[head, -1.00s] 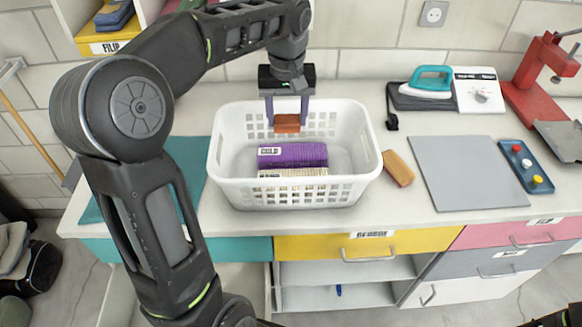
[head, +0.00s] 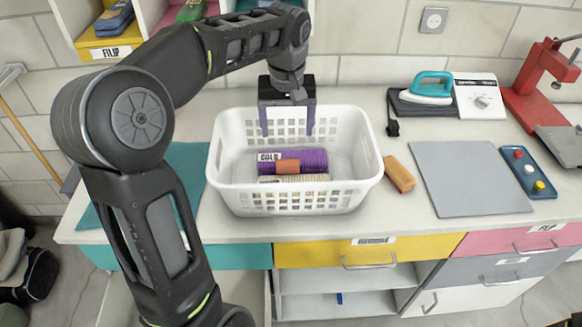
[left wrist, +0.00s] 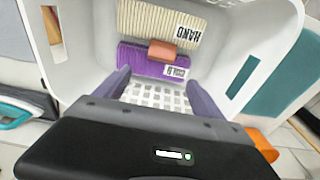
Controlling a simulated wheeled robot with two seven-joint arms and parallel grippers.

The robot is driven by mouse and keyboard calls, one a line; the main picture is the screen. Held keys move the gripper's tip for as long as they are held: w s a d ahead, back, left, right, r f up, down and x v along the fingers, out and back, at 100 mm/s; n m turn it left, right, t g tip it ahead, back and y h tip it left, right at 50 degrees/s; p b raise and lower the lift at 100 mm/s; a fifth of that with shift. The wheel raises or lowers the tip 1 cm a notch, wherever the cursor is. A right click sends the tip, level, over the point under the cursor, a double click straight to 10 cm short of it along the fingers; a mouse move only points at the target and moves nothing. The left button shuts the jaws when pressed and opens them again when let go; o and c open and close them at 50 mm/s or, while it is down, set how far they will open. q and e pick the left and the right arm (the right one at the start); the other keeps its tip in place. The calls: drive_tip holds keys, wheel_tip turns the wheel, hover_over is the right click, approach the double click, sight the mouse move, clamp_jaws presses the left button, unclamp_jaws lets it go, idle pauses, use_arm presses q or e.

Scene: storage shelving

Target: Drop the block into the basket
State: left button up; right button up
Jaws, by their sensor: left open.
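The white basket (head: 225,160) stands on the counter in the head view. Inside it lie a purple labelled bundle (head: 315,158) and a cream labelled bundle (head: 315,177). The orange-brown block (head: 288,167) rests on the bundles inside the basket. In the left wrist view the block (left wrist: 162,51) lies across the purple (left wrist: 140,60) and cream (left wrist: 150,25) bundles. My left gripper (head: 287,132) is open and empty, its fingers over the back part of the basket, apart from the block. My right gripper is not in view.
A tan-orange block (head: 400,174) lies on the counter right of the basket. Farther right are a grey board (head: 468,178), an iron (head: 428,87), a red press (head: 535,85) and a blue button panel (head: 527,172). A teal mat (head: 190,165) lies at left.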

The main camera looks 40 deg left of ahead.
use_arm(q)
wheel_tip(320, 180, up, 8)
drive_tip(key=p, duration=0.2)
drive_tip(key=shift+s+d, duration=0.3)
drive_tip(key=shift+s, duration=0.1)
drive_tip(key=shift+f, duration=0.15)
idle(0.5)
